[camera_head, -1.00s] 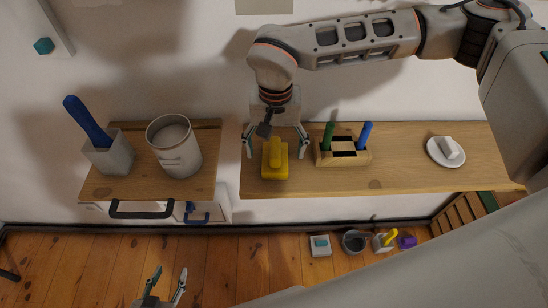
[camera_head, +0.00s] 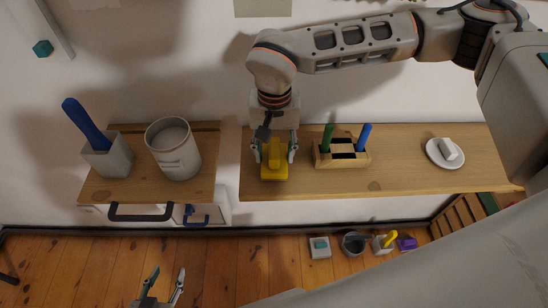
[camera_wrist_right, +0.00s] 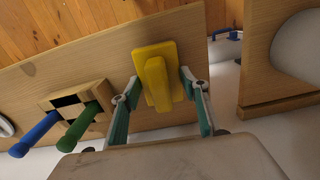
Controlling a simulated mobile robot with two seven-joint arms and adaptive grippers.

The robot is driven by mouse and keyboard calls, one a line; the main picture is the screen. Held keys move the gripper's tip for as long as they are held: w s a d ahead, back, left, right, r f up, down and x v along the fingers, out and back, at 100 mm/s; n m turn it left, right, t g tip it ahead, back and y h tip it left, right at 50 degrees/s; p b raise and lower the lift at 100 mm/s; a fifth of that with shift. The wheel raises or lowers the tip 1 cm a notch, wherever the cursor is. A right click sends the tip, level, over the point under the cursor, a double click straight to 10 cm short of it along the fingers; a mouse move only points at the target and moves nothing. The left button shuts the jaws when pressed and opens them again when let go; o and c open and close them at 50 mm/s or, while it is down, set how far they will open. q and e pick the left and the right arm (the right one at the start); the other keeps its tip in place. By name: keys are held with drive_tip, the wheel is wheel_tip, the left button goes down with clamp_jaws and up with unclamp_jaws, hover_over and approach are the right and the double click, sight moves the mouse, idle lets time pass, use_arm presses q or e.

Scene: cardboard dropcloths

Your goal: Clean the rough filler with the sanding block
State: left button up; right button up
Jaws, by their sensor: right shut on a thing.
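The yellow sanding block (camera_head: 274,171), with a raised grip on top, rests on the right wooden shelf. It also shows in the right wrist view (camera_wrist_right: 157,77). My right gripper (camera_head: 275,157) reaches down from above and is shut on the block, with one finger on each side. The fingers (camera_wrist_right: 158,88) flank its raised grip in the right wrist view. My left gripper (camera_head: 165,283) is open and empty at the bottom of the head view, above the floor. I cannot make out the rough filler in either view.
A wooden holder (camera_head: 342,161) with green and blue handles stands just right of the block. A plate (camera_head: 438,161) with a white piece sits farther right. A white bucket (camera_head: 174,150) and a grey pot (camera_head: 112,158) stand on the left shelf (camera_head: 150,191). Several items lie on the floor.

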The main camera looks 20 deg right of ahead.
drive_tip(key=shift+r+p, duration=2.05)
drive_tip(key=shift+r, duration=1.2)
use_arm(q)
drive_tip(key=r, duration=0.2)
drive_tip(key=w+r, duration=0.1)
drive_tip(key=r, duration=0.2)
drive_tip(key=shift+w+r, duration=0.2)
drive_tip(key=shift+r, duration=0.15)
